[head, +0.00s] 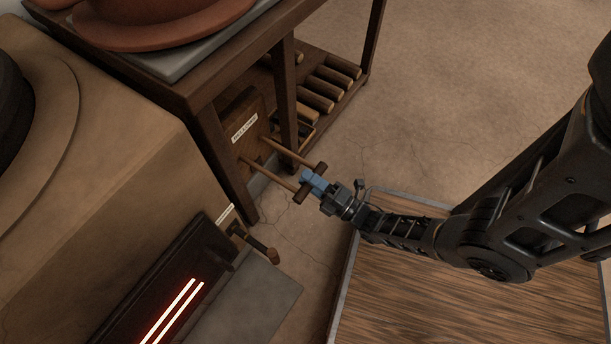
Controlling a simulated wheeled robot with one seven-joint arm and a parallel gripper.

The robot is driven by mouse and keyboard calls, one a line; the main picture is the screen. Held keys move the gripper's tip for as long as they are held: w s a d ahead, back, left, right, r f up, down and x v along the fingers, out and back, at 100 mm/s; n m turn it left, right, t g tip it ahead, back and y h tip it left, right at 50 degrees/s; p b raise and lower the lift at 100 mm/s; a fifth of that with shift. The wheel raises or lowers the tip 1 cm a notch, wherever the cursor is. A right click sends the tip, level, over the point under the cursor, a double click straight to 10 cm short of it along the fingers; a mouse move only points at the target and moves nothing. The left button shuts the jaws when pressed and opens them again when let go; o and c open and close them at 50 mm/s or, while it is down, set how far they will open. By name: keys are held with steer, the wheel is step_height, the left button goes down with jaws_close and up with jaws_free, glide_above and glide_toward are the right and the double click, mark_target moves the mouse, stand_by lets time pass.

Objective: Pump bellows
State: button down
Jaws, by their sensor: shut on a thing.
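The bellows (246,138) is a brown wooden block with a white label, set low beside the leg of the dark table. Two thin wooden rods reach from it toward me and end in a dark wooden crossbar, the bellows handle (321,168). My gripper (313,183) has blue fingertips shut on the middle of this handle. The fingers hide part of the bar. The handle stands out from the bellows, with the rods showing between them.
A clay stove (130,170) with a glowing slot (172,312) fills the left. A knobbed lever (262,248) sticks out near my gripper. The dark table (200,85) bears a terracotta vessel (160,25); logs (325,88) lie on its lower shelf. Floor at the upper right is clear.

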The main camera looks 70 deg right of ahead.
steer(key=c, duration=0.9)
jaws_free()
steer(key=shift+o, duration=0.2)
steer(key=v, duration=0.7)
steer(key=shift+s, duration=0.35)
steer(key=shift+a+f, duration=0.15)
